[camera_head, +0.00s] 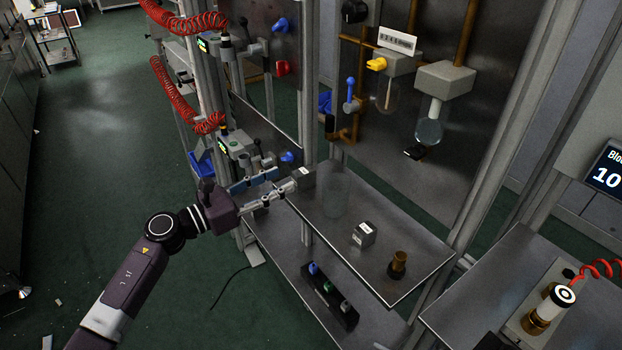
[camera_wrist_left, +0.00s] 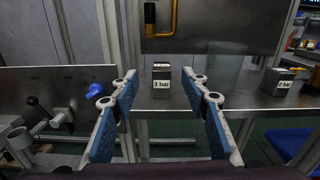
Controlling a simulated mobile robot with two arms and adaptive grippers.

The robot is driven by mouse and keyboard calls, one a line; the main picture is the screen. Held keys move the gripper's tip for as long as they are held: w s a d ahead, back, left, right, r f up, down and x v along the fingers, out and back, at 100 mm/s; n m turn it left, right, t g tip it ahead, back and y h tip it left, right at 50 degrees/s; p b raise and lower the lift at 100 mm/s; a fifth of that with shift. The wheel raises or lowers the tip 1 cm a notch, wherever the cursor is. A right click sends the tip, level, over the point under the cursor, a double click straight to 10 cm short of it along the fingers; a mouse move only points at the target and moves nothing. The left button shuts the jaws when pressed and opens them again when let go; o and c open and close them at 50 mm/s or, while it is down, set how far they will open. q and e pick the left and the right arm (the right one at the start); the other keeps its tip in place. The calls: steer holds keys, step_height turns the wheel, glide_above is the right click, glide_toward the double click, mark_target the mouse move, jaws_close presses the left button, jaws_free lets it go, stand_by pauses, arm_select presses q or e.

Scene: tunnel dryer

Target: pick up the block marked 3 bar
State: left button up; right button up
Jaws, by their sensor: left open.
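The block marked 3 bar (camera_wrist_left: 161,78) stands upright on a metal shelf, its white label facing my left wrist camera. In the head view a small grey block (camera_head: 306,175) at the shelf's left end, just beyond my left fingertips, appears to be this one. My left gripper (camera_head: 280,182) is open and empty. In the wrist view its two blue-padded fingers frame the block, with a gap ahead of them. A second block, marked 2 bar (camera_wrist_left: 277,82), stands farther right; in the head view it is near the shelf's middle (camera_head: 364,235). My right gripper is not in view.
A clear glass cylinder (camera_head: 334,196) stands on the shelf between the blocks. A brass fitting (camera_head: 398,263) is near its right end. A panel with a blue-handled valve (camera_wrist_left: 95,92) lies left of my gripper. A lower shelf holds a black rack (camera_head: 330,297).

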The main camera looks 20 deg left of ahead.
mark_target(294, 176)
arm_select(q)
steer(key=shift+d+m, duration=0.1)
steer(key=shift+m, duration=0.3)
steer(key=shift+w+d, duration=0.2)
steer(key=shift+w, duration=0.1)
steer(key=p+x, duration=0.2)
steer(key=x, duration=0.4)
steer(key=shift+w+d+f+p, duration=0.1)
steer(key=shift+d+p, duration=0.1)
steer(key=shift+p, duration=0.15)
steer(key=shift+w+d+f, duration=0.2)
steer(key=shift+w+d, duration=0.05)
steer(key=shift+w, duration=0.05)
jaws_close()
steer(key=shift+a+r, duration=0.1)
steer(key=shift+r, duration=0.05)
